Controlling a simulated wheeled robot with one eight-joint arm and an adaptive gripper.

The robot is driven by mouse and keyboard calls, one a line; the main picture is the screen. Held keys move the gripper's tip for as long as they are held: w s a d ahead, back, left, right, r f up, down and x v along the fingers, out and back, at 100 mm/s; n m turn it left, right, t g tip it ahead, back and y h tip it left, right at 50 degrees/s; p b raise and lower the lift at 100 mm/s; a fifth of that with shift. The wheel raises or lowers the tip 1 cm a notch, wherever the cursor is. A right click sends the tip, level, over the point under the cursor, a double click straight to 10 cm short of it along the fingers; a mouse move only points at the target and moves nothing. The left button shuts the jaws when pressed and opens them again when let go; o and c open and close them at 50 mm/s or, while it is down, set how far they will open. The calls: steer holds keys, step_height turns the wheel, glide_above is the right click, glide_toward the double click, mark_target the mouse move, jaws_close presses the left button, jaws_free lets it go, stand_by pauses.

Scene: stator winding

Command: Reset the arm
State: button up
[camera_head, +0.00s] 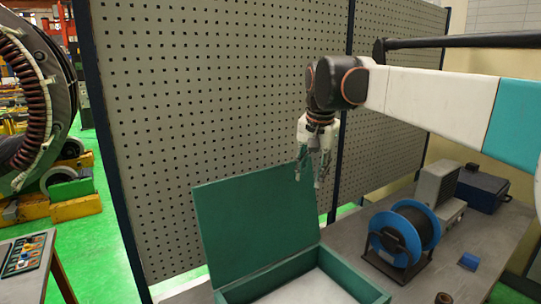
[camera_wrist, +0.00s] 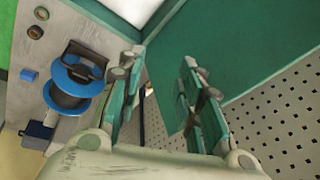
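My gripper (camera_head: 311,168) hangs from my arm above the far right part of the open green box, in front of the perforated panel. In the wrist view its two green-padded fingers (camera_wrist: 160,92) stand apart with nothing between them, so it is open and empty. My arm reaches in from the right edge of the head view.
The green box (camera_head: 372,290) has its lid (camera_head: 255,225) raised on the table (camera_head: 478,250). A blue cable spool (camera_head: 418,222), a grey device (camera_head: 436,185), a dark blue case (camera_head: 482,188) and a small blue block (camera_head: 469,261) stand to the right. A perforated panel (camera_head: 220,90) rises behind.

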steer(key=s+d+f+n+t+b, duration=0.1)
steer(key=s+d+f+n+b, duration=0.1)
steer(key=s+f, duration=0.8)
steer(key=s+d+f+n+t+b, duration=0.1)
steer(key=s+d+f+n+b, duration=0.1)
steer(key=s+d+f+b, duration=0.2)
steer(key=s+d+f+n+t+b, duration=0.1)
steer(key=s+f+b, duration=0.7)
steer(key=s+f, duration=0.9)
steer(key=shift+d+n+t, duration=0.4)
steer(key=shift+d+t, duration=0.1)
steer(key=shift+d, duration=0.7)
steer(key=shift+d, duration=0.15)
